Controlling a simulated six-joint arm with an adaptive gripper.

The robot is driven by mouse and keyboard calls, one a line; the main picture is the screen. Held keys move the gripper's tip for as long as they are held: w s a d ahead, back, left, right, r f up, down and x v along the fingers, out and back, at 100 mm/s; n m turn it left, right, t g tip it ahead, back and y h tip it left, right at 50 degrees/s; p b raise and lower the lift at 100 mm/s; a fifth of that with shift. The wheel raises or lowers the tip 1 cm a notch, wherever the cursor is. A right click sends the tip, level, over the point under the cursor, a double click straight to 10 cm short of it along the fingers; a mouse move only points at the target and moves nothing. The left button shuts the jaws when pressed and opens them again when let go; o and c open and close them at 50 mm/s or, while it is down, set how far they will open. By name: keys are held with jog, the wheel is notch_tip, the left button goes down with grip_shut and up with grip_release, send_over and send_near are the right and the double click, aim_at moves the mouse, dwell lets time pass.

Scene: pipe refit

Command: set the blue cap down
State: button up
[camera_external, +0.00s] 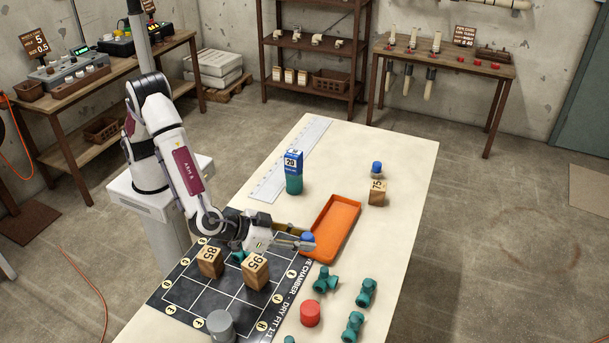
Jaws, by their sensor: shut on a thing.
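My gripper (302,243) reaches in from the left and points right, with its fingertips at the left edge of the orange tray. It is shut on a small blue cap (308,237), which shows at the fingertips. Whether the cap touches the tray or is held above it, I cannot tell. The orange tray (345,212) looks empty. A second blue cap (377,167) is at the wooden block marked 75 (377,192), on the right side of the table.
The black grid board (190,290) holds wooden blocks 85 (210,262) and 95 (255,272) close to my gripper. Green pipe fittings (326,280) and a red cap (310,313) lie front right. A blue-topped green piece (293,172) stands behind the tray.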

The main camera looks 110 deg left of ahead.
jog(key=s+d+f+m+t+h, duration=0.2)
jog(key=s+d+m+h, duration=0.3)
jog(key=s+d, duration=1.2)
jog(key=s+f, duration=0.1)
jog(key=s, duration=0.3)
jog(key=shift+d+m+t, duration=0.2)
jog(key=shift+m+t, duration=0.1)
jog(key=shift+f, duration=0.2)
send_over(211, 297)
jog(key=shift+f, duration=2.8)
jog(key=shift+f, duration=2.1)
jog(key=shift+f, duration=0.1)
